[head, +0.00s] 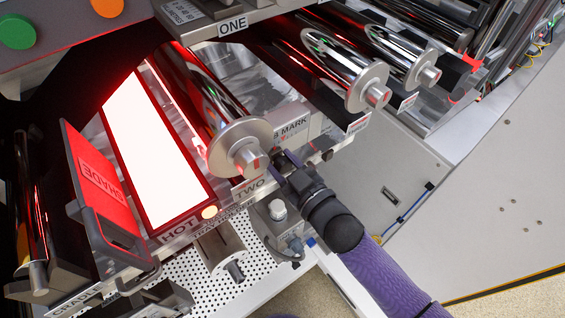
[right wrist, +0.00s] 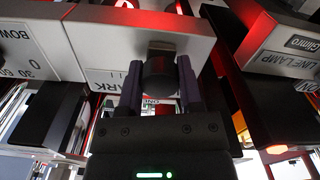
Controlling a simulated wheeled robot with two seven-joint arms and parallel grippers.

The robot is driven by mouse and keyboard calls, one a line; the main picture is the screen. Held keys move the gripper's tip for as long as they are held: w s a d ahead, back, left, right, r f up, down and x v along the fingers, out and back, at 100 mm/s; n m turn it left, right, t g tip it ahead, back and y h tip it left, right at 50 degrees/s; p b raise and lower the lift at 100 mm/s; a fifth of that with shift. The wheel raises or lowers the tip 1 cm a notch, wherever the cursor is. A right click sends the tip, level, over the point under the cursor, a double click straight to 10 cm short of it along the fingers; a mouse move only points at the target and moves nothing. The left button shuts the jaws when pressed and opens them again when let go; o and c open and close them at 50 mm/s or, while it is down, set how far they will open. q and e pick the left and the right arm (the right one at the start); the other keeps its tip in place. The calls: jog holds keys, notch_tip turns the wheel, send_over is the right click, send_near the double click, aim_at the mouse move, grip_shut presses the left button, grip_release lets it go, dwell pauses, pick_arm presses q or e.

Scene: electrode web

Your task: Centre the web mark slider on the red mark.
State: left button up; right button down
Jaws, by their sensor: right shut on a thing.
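My right gripper (head: 283,163) reaches in from the lower right to the front edge of the machine, beside the end of the large steel roller. In the right wrist view, my right gripper (right wrist: 160,92) is shut on a dark round knob (right wrist: 159,78), one finger on each side. Behind the knob is a pale grey block (right wrist: 140,42) with a red mark (right wrist: 125,4) at its top edge. A label reading MARK (head: 291,130) shows above the gripper in the head view. I cannot tell how the slider lines up with the red mark. My left gripper is not in view.
A bright white lit panel marked HOT (head: 160,150) and a red SHADE plate (head: 98,178) lie to the left. The large roller (head: 240,145) is close beside the gripper. In the wrist view, a BOW scale (right wrist: 25,50) and a line lamp box (right wrist: 285,40) flank the knob.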

jog(key=shift+w+d+f, duration=0.1)
jog(key=shift+w+d, duration=0.55)
jog(key=shift+d, duration=0.25)
jog(key=shift+c, duration=1.3)
grip_release()
jog(key=v, duration=1)
